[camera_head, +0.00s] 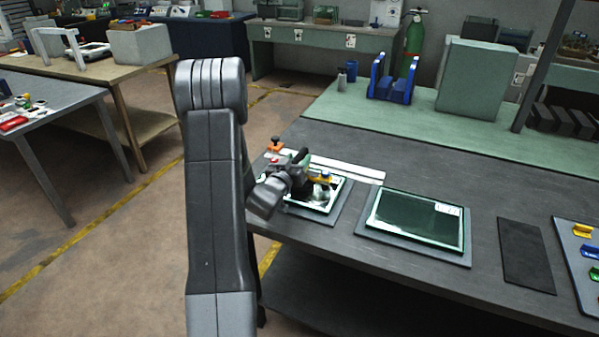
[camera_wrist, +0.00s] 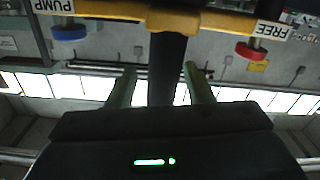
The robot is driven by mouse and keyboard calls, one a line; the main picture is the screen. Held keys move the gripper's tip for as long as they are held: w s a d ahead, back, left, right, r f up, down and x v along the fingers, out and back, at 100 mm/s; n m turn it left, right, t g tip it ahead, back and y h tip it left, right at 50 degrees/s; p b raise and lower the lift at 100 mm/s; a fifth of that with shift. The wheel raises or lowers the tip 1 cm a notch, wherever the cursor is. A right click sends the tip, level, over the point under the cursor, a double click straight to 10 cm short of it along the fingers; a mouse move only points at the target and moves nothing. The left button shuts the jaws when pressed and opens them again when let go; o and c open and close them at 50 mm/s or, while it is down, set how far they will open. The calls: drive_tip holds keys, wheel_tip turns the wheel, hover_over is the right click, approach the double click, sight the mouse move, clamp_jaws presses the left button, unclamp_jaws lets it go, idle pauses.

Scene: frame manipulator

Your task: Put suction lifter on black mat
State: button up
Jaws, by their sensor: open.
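The suction lifter has a yellow bar (camera_wrist: 110,12) with a blue knob beside a PUMP label, a red knob beside a FREE label, and a black post. In the head view, the yellow part of the suction lifter (camera_head: 320,177) shows over the left framed panel, partly hidden by my gripper (camera_head: 301,160). In the wrist view my gripper (camera_wrist: 161,85) is open, its two greenish fingers on either side of the black post with gaps. Whether the lifter touches the panel is unclear. The black mat (camera_head: 527,255) lies flat and bare towards the table's right side.
The left framed panel (camera_head: 337,188) and a dark green glass panel (camera_head: 415,218) lie on grey pads. A tray (camera_head: 572,262) with coloured clamps lies right of the mat. A blue rack (camera_head: 391,88) and green cylinder (camera_head: 413,45) stand behind. A white strip (camera_head: 345,168) lies behind the panels.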

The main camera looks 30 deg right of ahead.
clamp_jaws()
drive_tip(key=shift+r, duration=0.1)
